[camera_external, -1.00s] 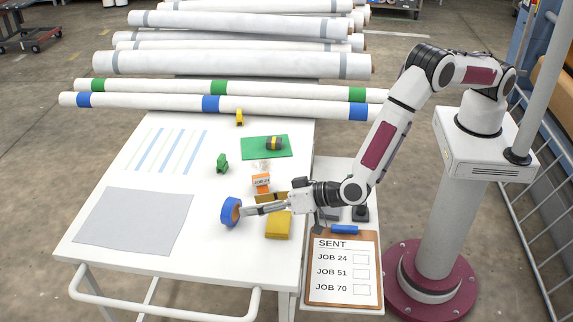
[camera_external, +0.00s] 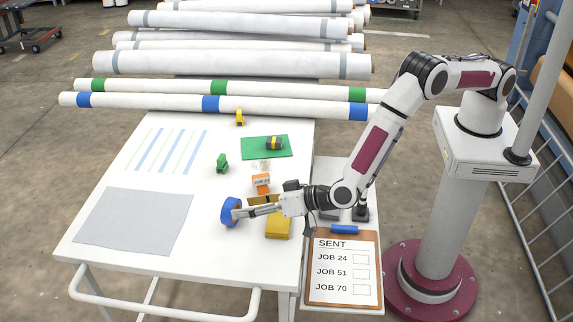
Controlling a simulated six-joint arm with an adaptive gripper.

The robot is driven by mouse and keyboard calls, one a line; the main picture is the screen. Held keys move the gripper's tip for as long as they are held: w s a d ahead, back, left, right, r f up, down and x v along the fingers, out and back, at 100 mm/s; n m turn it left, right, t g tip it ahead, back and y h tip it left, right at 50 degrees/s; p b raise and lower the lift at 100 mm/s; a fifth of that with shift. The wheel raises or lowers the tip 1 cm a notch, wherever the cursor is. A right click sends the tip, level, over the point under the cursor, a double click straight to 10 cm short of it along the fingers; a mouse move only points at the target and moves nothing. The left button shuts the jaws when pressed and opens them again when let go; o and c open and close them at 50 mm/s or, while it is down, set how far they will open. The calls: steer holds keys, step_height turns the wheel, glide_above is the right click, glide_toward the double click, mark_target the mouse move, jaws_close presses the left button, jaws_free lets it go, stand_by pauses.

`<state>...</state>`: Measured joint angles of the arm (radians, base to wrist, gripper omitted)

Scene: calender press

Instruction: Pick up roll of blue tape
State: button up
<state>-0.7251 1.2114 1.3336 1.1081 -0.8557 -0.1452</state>
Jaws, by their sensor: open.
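The roll of blue tape (camera_external: 227,213) stands on edge on the white table, left of my gripper. My gripper (camera_external: 240,212) is open and reaches in from the right, low over the table. Its fingertips overlap the right side of the roll in this view and cover part of its core. I cannot tell whether a finger touches the roll or is inside its ring.
A yellow block (camera_external: 277,227) lies below my gripper in the picture. A green clip (camera_external: 222,163) and a green mat (camera_external: 251,154) lie farther back. A grey sheet (camera_external: 133,220) lies left, with bare table between.

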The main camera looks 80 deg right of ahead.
steer(key=shift+w+f, duration=0.1)
stand_by(0.3)
steer(key=shift+f+x, duration=0.25)
steer(key=shift+x, duration=2.15)
steer(key=c, duration=0.9)
